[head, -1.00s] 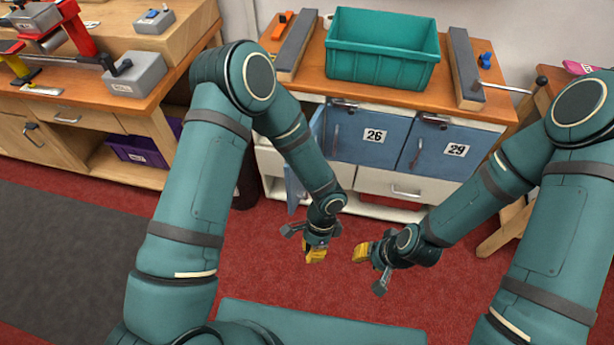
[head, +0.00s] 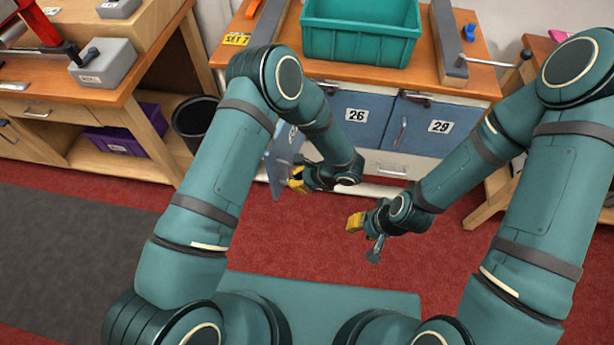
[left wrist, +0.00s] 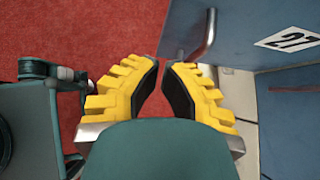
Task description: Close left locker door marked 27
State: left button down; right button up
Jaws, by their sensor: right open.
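The blue locker door marked 27 (head: 276,168) stands swung open at the left end of the cabinet, seen nearly edge-on in the head view. In the left wrist view its blue face (left wrist: 240,25) fills the top right, with the 27 label and a metal handle (left wrist: 208,38). My left gripper (head: 296,181) is beside this door. Its yellow fingers (left wrist: 162,68) are apart with red floor between them, and the handle is just beyond the right fingertip, not between them. My right gripper (head: 364,236) is open and empty over the floor, away from the cabinet.
Blue doors marked 26 (head: 357,112) and 29 (head: 438,126) are shut. A teal bin (head: 360,38) stands on the cabinet top. A black waste bin (head: 196,122) and a wooden bench (head: 75,90) stand at left. Red floor in front is clear.

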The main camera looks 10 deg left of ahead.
pick_arm(q)
jog(key=w+a+f, duration=0.1)
jog(key=a+f, duration=0.1)
jog(key=a, duration=0.3)
jog(key=shift+a, duration=0.35)
jog(key=shift+w, duration=0.1)
